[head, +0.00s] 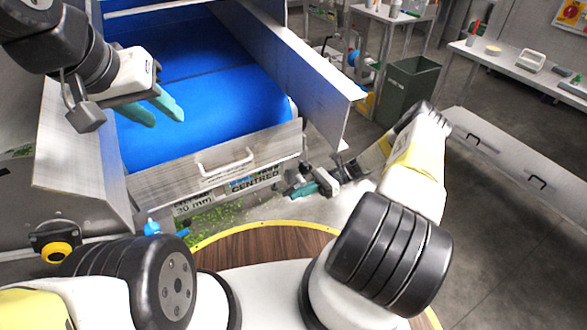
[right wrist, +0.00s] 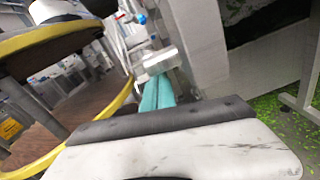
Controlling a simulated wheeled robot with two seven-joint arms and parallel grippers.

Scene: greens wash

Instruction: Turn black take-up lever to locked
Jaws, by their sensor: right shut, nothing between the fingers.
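The black take-up lever is hard to make out. A small dark part (head: 294,179) shows right at my right fingertips, low at the conveyor's front right corner, and may be it. My right gripper (head: 300,191) is shut and empty, its teal fingers pointing left. In the right wrist view its fingers (right wrist: 157,86) lie together, their tips against or just in front of a silvery metal block (right wrist: 155,62); I cannot tell if they touch. My left gripper (head: 164,107) is open and empty above the blue belt at the left.
The blue conveyor belt (head: 210,100) has metal side walls (head: 300,75) and a front plate with a handle (head: 225,163). A green bin (head: 408,90) and benches stand at the right. Green scraps litter the floor.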

